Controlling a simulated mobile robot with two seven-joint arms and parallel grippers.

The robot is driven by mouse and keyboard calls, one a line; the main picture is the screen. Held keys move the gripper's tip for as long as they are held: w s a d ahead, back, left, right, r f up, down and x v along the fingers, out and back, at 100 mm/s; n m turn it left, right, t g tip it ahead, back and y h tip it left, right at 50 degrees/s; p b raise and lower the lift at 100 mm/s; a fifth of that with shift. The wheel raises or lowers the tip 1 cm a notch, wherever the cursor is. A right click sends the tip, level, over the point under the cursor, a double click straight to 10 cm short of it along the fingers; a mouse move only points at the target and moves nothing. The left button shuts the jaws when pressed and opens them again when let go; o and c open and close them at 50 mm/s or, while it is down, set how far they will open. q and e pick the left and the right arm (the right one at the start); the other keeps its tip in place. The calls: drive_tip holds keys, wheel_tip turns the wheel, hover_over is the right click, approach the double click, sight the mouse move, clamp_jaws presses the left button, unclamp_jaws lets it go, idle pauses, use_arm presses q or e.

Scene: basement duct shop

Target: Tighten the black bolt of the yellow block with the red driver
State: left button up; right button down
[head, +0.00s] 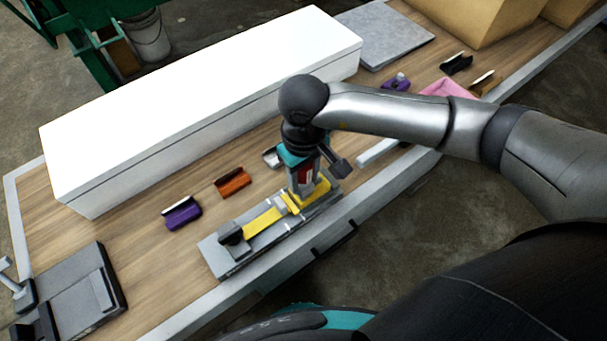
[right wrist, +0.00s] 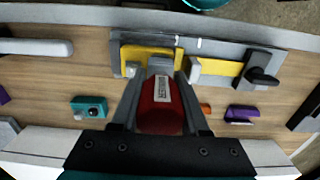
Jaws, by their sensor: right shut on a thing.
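The red driver (right wrist: 161,112) is between the fingers of my right gripper (right wrist: 160,85), which is shut on it. In the head view, my right gripper (head: 306,178) points down over the right end of a grey fixture (head: 212,255), and a bit of red shows between its fingers. The yellow block (head: 322,188) sits on that end of the fixture, right under the driver; it also shows in the right wrist view (right wrist: 133,55). The driver's tip and the black bolt are hidden, so contact cannot be told. My left gripper is out of view.
A yellow strip (head: 263,221) and a black knob (head: 231,233) are on the fixture's left part. Behind lie a purple piece (head: 183,213) and an orange piece (head: 233,182). A long white box (head: 200,120) fills the back. A grey device (head: 80,295) stands left.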

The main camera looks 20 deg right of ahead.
drive_tip(key=shift+b, duration=0.3)
idle(0.6)
drive_tip(key=shift+f+b, duration=0.95)
drive_tip(key=shift+b, duration=0.2)
idle(0.5)
drive_tip(key=shift+m+b, duration=0.3)
drive_tip(key=shift+m, duration=1.5)
drive_tip(key=shift+m, duration=0.9)
drive_tip(key=shift+m+b, duration=0.3)
drive_tip(key=shift+m, duration=0.5)
